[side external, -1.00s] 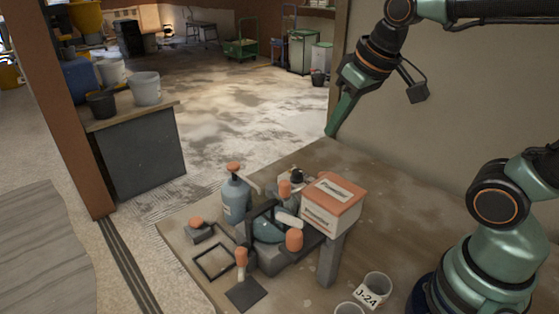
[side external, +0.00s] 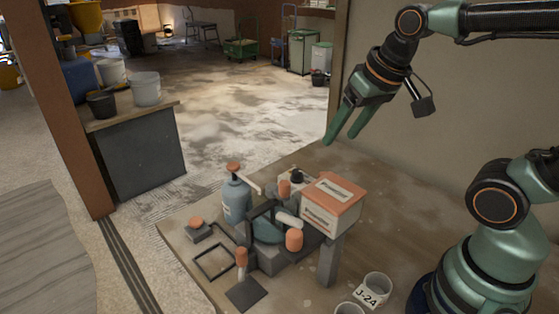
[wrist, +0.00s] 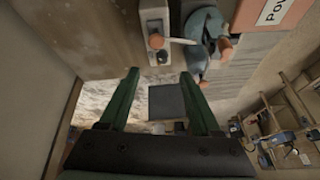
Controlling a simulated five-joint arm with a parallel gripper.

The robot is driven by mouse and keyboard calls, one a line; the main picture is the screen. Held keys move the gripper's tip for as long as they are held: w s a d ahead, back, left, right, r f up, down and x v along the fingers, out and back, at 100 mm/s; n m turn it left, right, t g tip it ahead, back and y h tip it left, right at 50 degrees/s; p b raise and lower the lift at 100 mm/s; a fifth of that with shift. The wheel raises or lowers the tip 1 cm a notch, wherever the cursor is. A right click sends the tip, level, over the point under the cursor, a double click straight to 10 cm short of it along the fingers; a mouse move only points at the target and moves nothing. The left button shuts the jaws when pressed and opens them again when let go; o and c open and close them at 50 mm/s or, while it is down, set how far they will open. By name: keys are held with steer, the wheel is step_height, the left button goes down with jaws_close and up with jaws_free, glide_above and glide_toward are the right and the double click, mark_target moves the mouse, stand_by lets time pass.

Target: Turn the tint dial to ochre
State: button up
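My gripper (side external: 342,140) hangs above the far edge of the bench, apart from everything on it. Its two green fingers are spread and empty, also in the wrist view (wrist: 160,73). A small round knob (wrist: 156,41) on a pale grey unit (wrist: 153,13) lies just beyond the fingertips in the wrist view. It may be the tint dial; I cannot read any colour marks or its setting. In the side view, a dark round knob (side external: 297,176) shows behind the box, partly hidden, and may be the same one.
The bench (side external: 385,225) is crowded around a teal-and-grey machine (side external: 268,231) with orange knobs. An orange-topped box (side external: 331,206) stands on its right, a blue bottle (side external: 236,201) on its left. Cups (side external: 376,287) stand at the front. The bench's back right is clear.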

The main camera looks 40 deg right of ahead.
steer(key=w+m+g, duration=0.2)
steer(key=w+m, duration=0.3)
steer(key=m, duration=0.2)
steer(key=m+g, duration=0.3)
steer(key=m, duration=0.6)
glide_above(298, 171)
step_height(298, 171, down, 3)
step_height(298, 171, down, 11)
steer(key=shift+r, duration=0.1)
steer(key=shift+c, duration=0.3)
jaws_close()
